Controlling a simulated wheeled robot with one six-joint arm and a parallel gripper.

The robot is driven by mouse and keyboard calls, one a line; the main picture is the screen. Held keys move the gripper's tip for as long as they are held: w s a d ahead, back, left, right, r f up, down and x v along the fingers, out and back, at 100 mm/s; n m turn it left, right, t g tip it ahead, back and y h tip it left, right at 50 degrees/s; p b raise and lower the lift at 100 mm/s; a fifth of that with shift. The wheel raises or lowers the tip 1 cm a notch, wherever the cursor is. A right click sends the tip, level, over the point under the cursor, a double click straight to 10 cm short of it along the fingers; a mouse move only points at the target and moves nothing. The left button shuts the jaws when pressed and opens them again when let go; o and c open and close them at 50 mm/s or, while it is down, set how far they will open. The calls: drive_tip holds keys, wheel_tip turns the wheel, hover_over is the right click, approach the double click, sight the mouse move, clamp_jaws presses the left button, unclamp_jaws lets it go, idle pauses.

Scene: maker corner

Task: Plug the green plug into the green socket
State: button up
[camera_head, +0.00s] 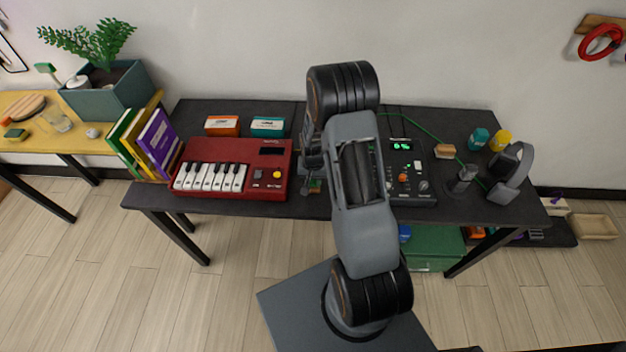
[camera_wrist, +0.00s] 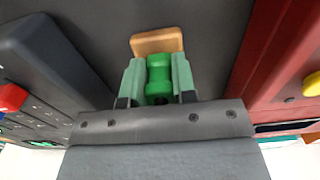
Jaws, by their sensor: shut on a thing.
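My gripper (camera_wrist: 158,85) is shut on the green plug (camera_wrist: 159,72), with one pale green finger on each side of it. A small wooden block (camera_wrist: 157,41) shows just past the plug in the wrist view; I cannot tell whether they touch. In the head view my gripper (camera_head: 309,178) is low near the table's front edge, between the red keyboard (camera_head: 256,190) and the dark mixer (camera_head: 425,198). My arm hides part of the mixer there. I cannot make out the green socket in either view.
A green cable (camera_head: 426,130) runs across the dark table (camera_head: 205,108) behind the mixer. Another wooden block (camera_head: 445,151), a metal cylinder (camera_head: 464,177) and headphones (camera_head: 512,170) stand at the right. Two small boxes, orange (camera_head: 222,125) and teal (camera_head: 268,126), lie behind the keyboard.

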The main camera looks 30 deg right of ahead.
drive_tip(key=shift+r, duration=0.1)
drive_tip(key=shift+r, duration=0.6)
drive_tip(key=s+d+r, duration=0.1)
drive_tip(key=s+r, duration=0.3)
drive_tip(key=s+d+r+b, duration=0.1)
drive_tip(key=s+r, duration=0.2)
drive_tip(key=s, duration=0.2)
drive_tip(key=s+d+r, duration=0.1)
drive_tip(key=s+r, duration=0.3)
drive_tip(key=shift+s+d+r+b, duration=0.25)
drive_tip(key=shift+d+r+b, duration=0.05)
drive_tip(key=shift+d, duration=0.1)
